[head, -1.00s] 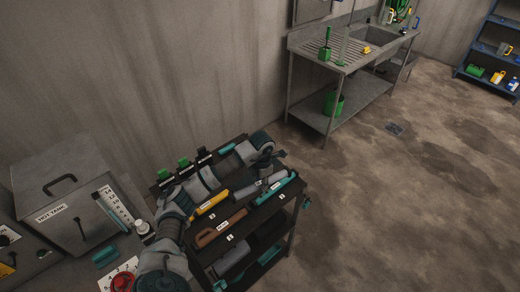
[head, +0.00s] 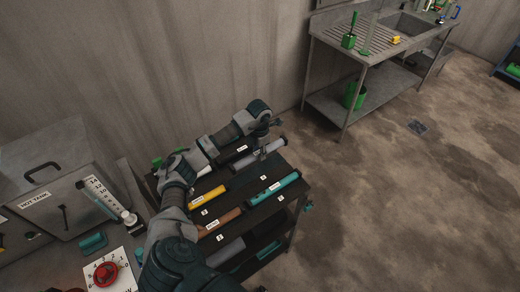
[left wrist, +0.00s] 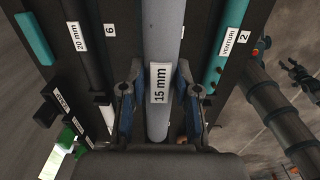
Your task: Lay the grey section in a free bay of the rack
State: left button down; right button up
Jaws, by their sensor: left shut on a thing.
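My left gripper (head: 262,153) is shut on the grey section (head: 271,147). In the left wrist view the grey section (left wrist: 158,120), labelled 15 mm, runs lengthwise between the two fingers (left wrist: 158,100). It appears raised above the rack (head: 240,194). The rack's dark top carries a yellow section (head: 207,197), a brown section (head: 218,223) and a teal section (head: 275,188), marked VENTURI in the wrist view. A black 20 mm section (left wrist: 85,45) lies left of the grey one in that view. Bare rack surface shows between the grey and teal sections.
The hot tank (head: 65,180) and a red knob (head: 105,275) stand left of the rack. A metal sink bench (head: 345,60) stands at the back right. A dark jointed shape (left wrist: 280,115) shows in the wrist view.

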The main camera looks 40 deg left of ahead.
pick_arm(q)
jog(key=b, duration=0.3)
send_near(256, 170)
jog(key=shift+w+d+f, duration=0.2)
jog(key=shift+d+f, duration=0.15)
jog(key=shift+f, duration=0.1)
jog(key=shift+a+f, duration=0.25)
jog(key=shift+f, duration=0.2)
jog(key=shift+a+f, duration=0.25)
jog(key=shift+f, duration=0.25)
jog(key=shift+s+d, duration=0.1)
jog(key=shift+d, duration=0.95)
jog(key=shift+s+d+r, duration=0.1)
jog(key=shift+a+f, duration=0.25)
jog(key=shift+a, duration=1)
jog(key=shift+d+r, duration=0.15)
jog(key=shift+d, duration=0.2)
jog(key=shift+a+f+b, duration=0.35)
jog(key=shift+f+b, duration=0.25)
jog(key=shift+f, duration=0.15)
jog(key=shift+d+f+b, duration=0.3)
jog(key=shift+f+b, duration=0.15)
jog(key=shift+f, duration=0.6)
jog(key=shift+a, duration=0.2)
pick_arm(e)
notch_tip(256, 170, down, 6)
jog(key=a, duration=0.1)
jog(key=shift+w+a, duration=0.2)
jog(key=shift+w, duration=0.25)
